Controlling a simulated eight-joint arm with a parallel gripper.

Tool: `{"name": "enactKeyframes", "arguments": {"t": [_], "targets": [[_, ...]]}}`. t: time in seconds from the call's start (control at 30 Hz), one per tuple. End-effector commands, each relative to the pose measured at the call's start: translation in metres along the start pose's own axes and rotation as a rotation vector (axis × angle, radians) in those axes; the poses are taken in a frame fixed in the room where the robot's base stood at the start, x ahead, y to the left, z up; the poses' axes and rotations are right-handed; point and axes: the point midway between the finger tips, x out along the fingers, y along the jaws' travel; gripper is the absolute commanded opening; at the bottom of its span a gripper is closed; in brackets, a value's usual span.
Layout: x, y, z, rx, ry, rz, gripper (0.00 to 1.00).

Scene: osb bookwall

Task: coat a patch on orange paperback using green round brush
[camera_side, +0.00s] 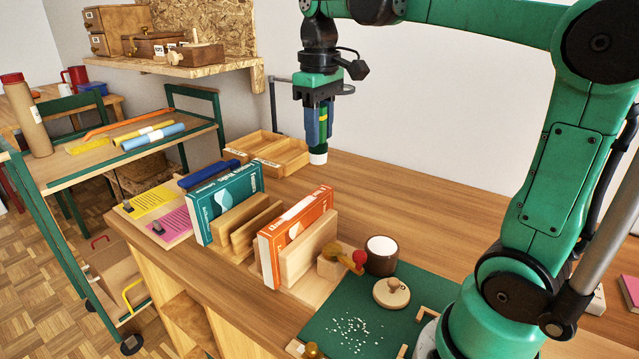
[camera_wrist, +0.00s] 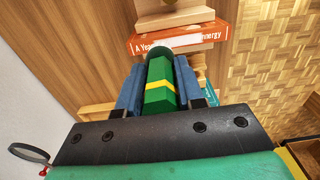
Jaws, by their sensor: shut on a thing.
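My gripper (camera_side: 320,128) hangs in the air above the table, pointing down. Its blue fingers are shut on the green round brush (camera_wrist: 160,92), which has a yellow band. The brush's white tip (camera_side: 318,158) points down. The orange paperback (camera_side: 298,232) stands upright between wooden blocks on the table, below and to the left of the brush in the side view, well apart from it. Its spine (camera_wrist: 180,38) with white lettering shows beyond the brush tip in the wrist view. An open dark jar (camera_side: 382,262) with white contents stands right of the paperback.
A wooden lid (camera_side: 391,293) and white specks lie on a green mat (camera_side: 420,285). A teal book (camera_side: 226,203) stands left of the orange one. A wooden divided tray (camera_side: 270,158) and a wall shelf (camera_side: 200,64) are behind. The table's back right is clear.

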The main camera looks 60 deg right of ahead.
Motion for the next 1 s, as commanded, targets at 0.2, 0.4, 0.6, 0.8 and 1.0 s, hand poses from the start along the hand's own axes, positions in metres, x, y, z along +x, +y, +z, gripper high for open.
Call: {"name": "enactKeyframes", "arguments": {"t": [0.2,0.4,0.6,0.8,1.0], "targets": [[0.0,0.0,0.0,0.0,0.0,0.0,0.0],[0.001,0.0,0.0,0.0,0.0,0.0,0.0],[0.01,0.0,0.0,0.0,0.0,0.0,0.0],[0.028,0.0,0.0,0.0,0.0,0.0,0.0],[0.046,0.0,0.0,0.0,0.0,0.0,0.0]]}}
